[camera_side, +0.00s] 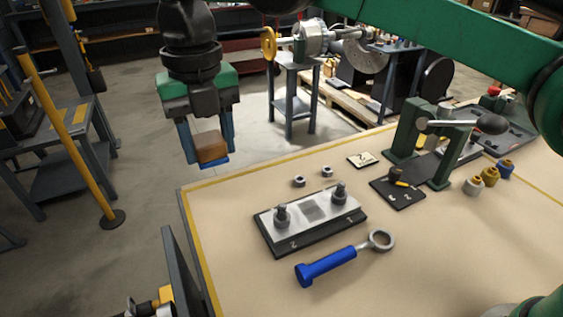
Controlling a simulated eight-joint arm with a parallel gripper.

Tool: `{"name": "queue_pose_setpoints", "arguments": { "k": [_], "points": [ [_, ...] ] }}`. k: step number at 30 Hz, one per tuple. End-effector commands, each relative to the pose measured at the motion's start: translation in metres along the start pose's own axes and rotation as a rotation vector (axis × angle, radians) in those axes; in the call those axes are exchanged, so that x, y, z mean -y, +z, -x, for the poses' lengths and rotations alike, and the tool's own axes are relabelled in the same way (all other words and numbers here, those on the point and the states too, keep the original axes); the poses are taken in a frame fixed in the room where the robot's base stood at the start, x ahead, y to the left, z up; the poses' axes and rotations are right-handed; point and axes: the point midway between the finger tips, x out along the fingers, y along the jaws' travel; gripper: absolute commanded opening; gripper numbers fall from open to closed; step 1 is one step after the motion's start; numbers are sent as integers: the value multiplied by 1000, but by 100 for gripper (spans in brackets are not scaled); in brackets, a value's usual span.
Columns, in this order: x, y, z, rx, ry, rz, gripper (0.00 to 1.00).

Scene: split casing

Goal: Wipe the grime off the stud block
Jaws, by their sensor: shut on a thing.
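The stud block (276,233) is a dark base with a light metal top and two upright studs, lying on the bench. A darker grey patch of grime (314,212) shows on its top between the studs. My gripper (210,153) is at the upper left, in the air near the bench's left corner and well apart from the stud block. It is shut on a brown wiping block (211,146) with a blue underside, held between its two blue fingers.
Two loose nuts (299,181) lie behind the stud block, and a blue-handled ring wrench (328,266) lies in front. A dark plate (404,201), a green press frame (440,165) and several small capped pots (474,187) stand to the right. The bench's left strip is clear.

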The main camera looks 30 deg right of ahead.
Motion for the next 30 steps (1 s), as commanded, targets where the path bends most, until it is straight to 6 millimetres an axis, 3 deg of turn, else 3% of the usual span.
{"name": "queue_pose_setpoints", "arguments": {
  "k": [8,9,12,13,17,20,24,30],
  "points": [
    [0,0,1,0,0,0,0],
    [0,0,1,0,0,0,38],
    [0,0,1,0,0,0,10],
    [0,0,1,0,0,0,5],
    [6,4,-3,0,0,-33,5],
    [24,15,-15,0,0,-131,5],
    [68,32,-42,0,0,-358,5],
    [128,37,-78,0,0,-650,5]
  ]
}}
